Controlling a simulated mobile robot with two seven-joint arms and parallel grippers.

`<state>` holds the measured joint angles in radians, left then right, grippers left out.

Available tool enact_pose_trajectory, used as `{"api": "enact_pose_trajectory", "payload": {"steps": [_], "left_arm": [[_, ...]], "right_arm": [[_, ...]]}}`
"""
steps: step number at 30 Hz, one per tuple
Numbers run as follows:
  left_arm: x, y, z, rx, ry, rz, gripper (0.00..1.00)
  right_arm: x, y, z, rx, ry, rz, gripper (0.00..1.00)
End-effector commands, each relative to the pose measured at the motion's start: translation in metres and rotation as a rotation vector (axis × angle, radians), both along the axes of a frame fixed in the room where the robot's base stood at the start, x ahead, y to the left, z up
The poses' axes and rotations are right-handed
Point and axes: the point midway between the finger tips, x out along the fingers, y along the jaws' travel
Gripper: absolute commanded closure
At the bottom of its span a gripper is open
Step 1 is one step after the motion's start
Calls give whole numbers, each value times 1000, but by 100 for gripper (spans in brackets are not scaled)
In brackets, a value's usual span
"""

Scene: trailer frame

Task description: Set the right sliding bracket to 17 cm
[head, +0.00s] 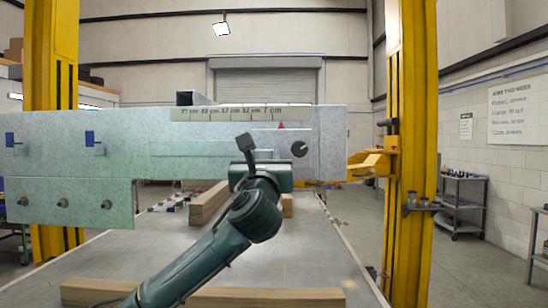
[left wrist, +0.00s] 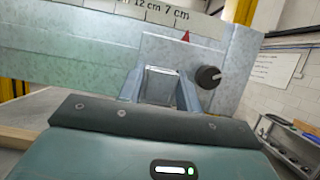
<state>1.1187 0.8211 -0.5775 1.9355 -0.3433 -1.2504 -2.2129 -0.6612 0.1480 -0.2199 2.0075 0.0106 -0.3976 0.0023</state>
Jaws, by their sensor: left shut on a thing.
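The right sliding bracket (left wrist: 228,55) is a grey metal plate on the long frame beam (head: 110,150), with a red pointer (head: 281,125) and a dark round knob (head: 299,149). The scale strip (head: 240,114) above has its 7 cm label at the right end. The pointer (left wrist: 185,37) sits just under that 7 cm label. My left gripper (head: 247,160) is in front of the bracket, left of the knob. In the left wrist view its fingers (left wrist: 160,88) are closed around the bracket's grey block-shaped grip, hiding part of it. My right gripper is not in view.
Two blue clamps (head: 94,143) and several bolts (head: 62,202) are on the beam's left part. Yellow posts (head: 409,220) stand at both sides. Wooden beams (head: 209,203) lie on the grey bed (head: 185,246) below. The beam face left of my gripper looks clear.

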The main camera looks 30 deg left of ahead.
Motion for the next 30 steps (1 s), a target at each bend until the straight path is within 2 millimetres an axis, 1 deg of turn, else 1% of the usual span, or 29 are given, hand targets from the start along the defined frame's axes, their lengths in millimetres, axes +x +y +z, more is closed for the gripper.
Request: {"api": "enact_pose_trajectory", "payload": {"steps": [1,6,9,13,18,22,28,29,30], "left_arm": [[-8,14,0,4,2,8,100],[-30,50,-2,5,4,10,100],[-42,70,-3,6,5,12,100],[-54,90,-3,4,4,10,100],[-62,100,-1,3,3,5,100],[-62,101,0,1,3,2,100],[-62,100,0,1,4,1,100],[-62,100,0,1,4,1,63],[-62,100,0,1,4,1,60]], "right_arm": [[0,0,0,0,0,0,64],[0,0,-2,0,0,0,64],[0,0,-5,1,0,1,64],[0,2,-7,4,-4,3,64],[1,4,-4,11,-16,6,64],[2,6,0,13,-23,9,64],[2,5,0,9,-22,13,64],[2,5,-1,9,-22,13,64],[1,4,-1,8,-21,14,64]]}}
